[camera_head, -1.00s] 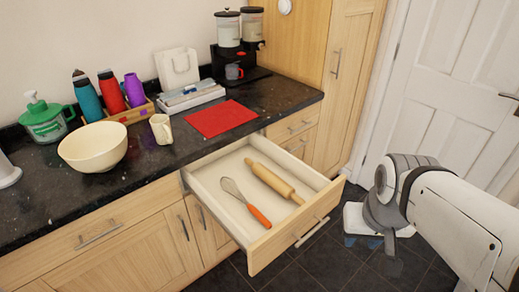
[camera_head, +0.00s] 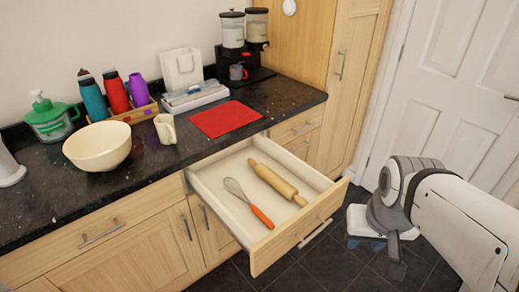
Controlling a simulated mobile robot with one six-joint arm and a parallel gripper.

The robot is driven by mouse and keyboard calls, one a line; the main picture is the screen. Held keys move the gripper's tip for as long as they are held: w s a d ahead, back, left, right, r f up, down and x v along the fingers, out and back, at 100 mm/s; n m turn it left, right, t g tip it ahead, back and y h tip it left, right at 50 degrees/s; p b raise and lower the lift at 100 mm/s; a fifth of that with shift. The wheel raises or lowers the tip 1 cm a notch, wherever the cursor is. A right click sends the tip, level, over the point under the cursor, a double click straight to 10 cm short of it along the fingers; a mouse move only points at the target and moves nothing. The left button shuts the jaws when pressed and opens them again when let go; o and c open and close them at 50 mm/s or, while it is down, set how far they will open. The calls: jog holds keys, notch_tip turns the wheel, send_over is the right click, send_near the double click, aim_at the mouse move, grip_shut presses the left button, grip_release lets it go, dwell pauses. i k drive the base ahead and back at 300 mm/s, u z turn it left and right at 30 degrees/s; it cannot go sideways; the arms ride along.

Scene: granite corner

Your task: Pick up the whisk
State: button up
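The whisk (camera_head: 248,202) has a grey wire head and an orange handle. It lies in the open drawer (camera_head: 213,207), its head toward the back left and its handle toward the drawer front. A wooden rolling pin (camera_head: 277,183) lies to its right, apart from it. My arm is at the right, bent downward beside the drawer and outside it. The end of my arm hangs low over the floor, and I cannot make out the gripper fingers. Nothing of my arm touches the whisk.
The dark counter (camera_head: 155,180) above the drawer holds a cream bowl (camera_head: 97,147), a cream mug (camera_head: 165,129), a red mat (camera_head: 226,119), bottles and a coffee machine (camera_head: 243,75). The drawer front (camera_head: 298,237) sticks out into the room. A white door (camera_head: 449,90) stands behind my arm.

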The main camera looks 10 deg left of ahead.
aim_at(267, 222)
jog(key=u, duration=3.5)
jog(key=k, duration=1.3)
jog(key=z, duration=1.35)
jog(key=i, duration=1)
